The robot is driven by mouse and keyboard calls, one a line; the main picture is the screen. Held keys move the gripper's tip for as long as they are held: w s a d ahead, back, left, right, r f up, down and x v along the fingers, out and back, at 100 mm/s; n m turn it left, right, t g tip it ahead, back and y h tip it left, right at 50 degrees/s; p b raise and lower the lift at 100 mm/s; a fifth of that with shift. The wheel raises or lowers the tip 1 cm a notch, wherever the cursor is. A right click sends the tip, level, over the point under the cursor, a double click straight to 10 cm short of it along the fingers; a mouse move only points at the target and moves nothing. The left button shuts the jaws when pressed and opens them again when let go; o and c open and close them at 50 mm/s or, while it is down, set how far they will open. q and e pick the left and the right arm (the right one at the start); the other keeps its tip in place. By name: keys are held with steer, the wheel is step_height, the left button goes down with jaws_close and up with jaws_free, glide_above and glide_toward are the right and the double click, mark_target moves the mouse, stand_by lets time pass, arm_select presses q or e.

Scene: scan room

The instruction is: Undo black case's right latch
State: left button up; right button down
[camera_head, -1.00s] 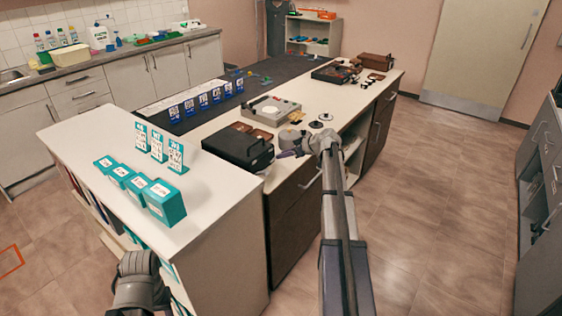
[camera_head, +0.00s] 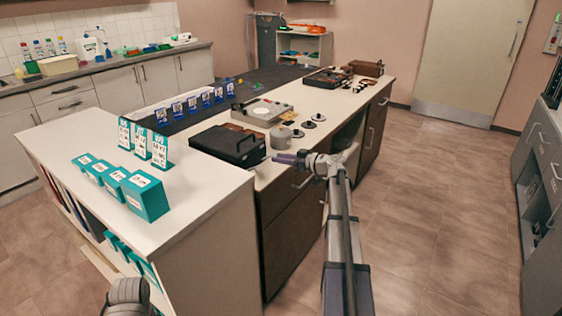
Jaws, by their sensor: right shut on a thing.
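The black case (camera_head: 228,146) lies closed on the near end of the white counter, its handle side facing right. My right gripper (camera_head: 276,158) is at the case's front right side, its purple fingers pointing left toward it. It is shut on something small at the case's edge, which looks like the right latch. The latch is too small and too covered by the fingers to make out its position. Of my left arm, only a grey link shows at the bottom left; its gripper is out of view.
A grey pot (camera_head: 281,136) and dark discs stand just behind my right gripper. A grey device (camera_head: 262,112) sits behind the case. Teal boxes (camera_head: 144,196) and sign cards (camera_head: 160,150) stand on the near white cabinet (camera_head: 205,185). The floor at right is clear.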

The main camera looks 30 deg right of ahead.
steer(key=c, duration=0.6)
jaws_free()
steer(key=shift+c, duration=0.2)
steer(key=p+v, duration=0.1)
steer(key=v, duration=0.6)
steer(key=shift+s+d+p, duration=0.15)
steer(key=shift+s+p, duration=0.15)
steer(key=shift+s, duration=0.1)
